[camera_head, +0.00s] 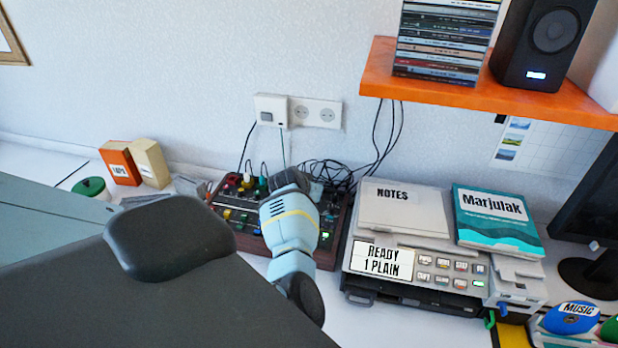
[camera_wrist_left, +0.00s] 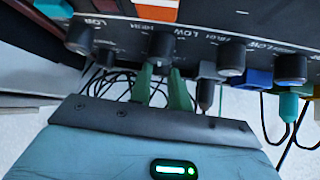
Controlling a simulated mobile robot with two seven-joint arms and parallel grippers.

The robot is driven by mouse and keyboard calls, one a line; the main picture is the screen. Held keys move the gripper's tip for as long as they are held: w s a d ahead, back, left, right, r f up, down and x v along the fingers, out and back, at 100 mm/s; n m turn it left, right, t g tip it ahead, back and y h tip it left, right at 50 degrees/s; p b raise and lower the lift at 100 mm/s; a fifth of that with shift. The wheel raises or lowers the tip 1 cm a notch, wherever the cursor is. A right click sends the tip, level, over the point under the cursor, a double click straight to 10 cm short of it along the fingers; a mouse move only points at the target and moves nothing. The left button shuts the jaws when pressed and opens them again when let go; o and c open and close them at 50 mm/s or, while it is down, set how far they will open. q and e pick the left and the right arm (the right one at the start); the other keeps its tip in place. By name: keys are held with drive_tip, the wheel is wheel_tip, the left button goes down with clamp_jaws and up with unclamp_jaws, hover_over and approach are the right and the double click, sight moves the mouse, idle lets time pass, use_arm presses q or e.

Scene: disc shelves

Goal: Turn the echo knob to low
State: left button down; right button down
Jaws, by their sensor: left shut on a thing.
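A dark sound mixer (camera_head: 247,215) with wooden sides and several colored buttons stands on the desk against the wall. My left arm covers its right part in the head view. In the left wrist view, the mixer panel (camera_wrist_left: 205,25) has a row of dark knobs with small white labels, some reading LOW. My left gripper (camera_wrist_left: 161,72) has its two green fingers shut around a dark knob (camera_wrist_left: 161,44) in this row. Its label is too small to read surely, so I cannot confirm it is the echo knob. My right gripper is out of view.
Other knobs (camera_wrist_left: 231,58) sit close on both sides, with plugs and cables (camera_wrist_left: 275,107) near the fingers. A printer (camera_head: 410,260) stands right of the mixer. An orange shelf (camera_head: 480,92) with discs and a speaker (camera_head: 540,45) hangs above.

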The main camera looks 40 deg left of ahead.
use_arm(q)
drive_tip(key=shift+d+n+g+y, duration=0.15)
drive_tip(key=shift+n+g+y, duration=0.15)
drive_tip(key=shift+n+y, duration=0.35)
drive_tip(key=shift+w+f+n+g+y, duration=0.15)
drive_tip(key=shift+n+y, duration=0.1)
drive_tip(key=shift+n, duration=0.25)
drive_tip(key=shift+s+f+n+g+y, duration=0.1)
drive_tip(key=shift+n+g+y, duration=0.1)
drive_tip(key=shift+n, duration=0.25)
drive_tip(key=shift+w+d+n+g+y+b, duration=0.1)
drive_tip(key=shift+n+g+y+b, duration=0.6)
drive_tip(key=shift+n, duration=0.4)
drive_tip(key=shift+n+g+y+b, duration=0.4)
drive_tip(key=shift+n+b, duration=0.3)
drive_tip(key=shift+n, duration=0.1)
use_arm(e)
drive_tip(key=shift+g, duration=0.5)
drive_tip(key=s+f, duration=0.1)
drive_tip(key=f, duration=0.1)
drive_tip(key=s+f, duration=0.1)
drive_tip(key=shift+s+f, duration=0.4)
use_arm(q)
drive_tip(key=shift+r, duration=0.15)
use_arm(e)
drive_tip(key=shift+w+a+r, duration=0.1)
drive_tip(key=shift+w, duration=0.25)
